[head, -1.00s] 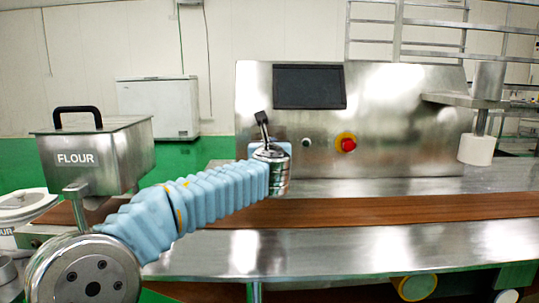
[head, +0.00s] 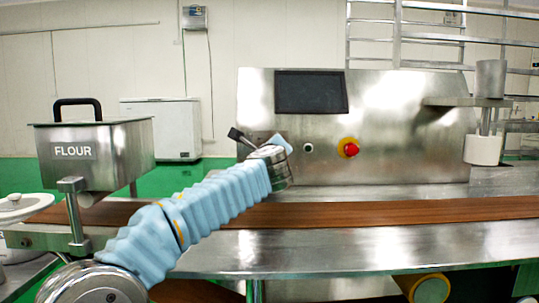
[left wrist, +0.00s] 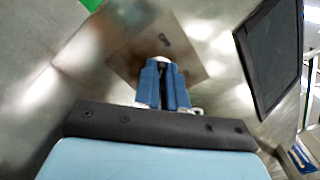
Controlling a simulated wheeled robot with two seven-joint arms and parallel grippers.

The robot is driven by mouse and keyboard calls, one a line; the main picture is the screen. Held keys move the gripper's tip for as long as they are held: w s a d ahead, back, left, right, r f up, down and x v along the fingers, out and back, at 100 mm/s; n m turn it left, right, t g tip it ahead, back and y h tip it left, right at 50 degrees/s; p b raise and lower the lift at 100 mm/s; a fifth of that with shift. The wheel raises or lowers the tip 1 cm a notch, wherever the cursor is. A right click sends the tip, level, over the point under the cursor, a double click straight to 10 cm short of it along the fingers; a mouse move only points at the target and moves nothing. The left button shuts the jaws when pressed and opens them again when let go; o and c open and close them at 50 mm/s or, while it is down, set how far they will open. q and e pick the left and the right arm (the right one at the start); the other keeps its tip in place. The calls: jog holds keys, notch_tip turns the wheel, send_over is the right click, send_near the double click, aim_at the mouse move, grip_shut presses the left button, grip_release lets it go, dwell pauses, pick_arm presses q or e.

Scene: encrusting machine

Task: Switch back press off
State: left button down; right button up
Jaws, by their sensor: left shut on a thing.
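The steel machine panel (head: 400,125) stands at the back, with a dark screen (head: 312,92), a small pale button (head: 308,147) and a red emergency button (head: 350,149) on a yellow ring. My left arm reaches to the panel left of these buttons, and its wrist hides most of the gripper and the switch there. In the left wrist view my left gripper (left wrist: 163,66) has its blue fingers closed together on a small pale switch knob (left wrist: 162,60), in front of a plate (left wrist: 190,58) with a dark mark. My right gripper is out of view.
A brown conveyor belt (head: 400,210) runs below the panel above a steel ledge (head: 380,247). A flour hopper (head: 110,150) stands at left. A steel arm with a white cylinder (head: 483,150) juts out at the panel's right.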

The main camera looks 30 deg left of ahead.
pick_arm(q)
jog(key=shift+f+n, duration=0.1)
jog(key=shift+n, duration=0.2)
jog(key=c, duration=1.2)
grip_release()
jog(key=v, duration=1.3)
jog(key=shift+s+b, duration=0.35)
jog(key=shift+b, duration=0.05)
jog(key=shift+d, duration=0.15)
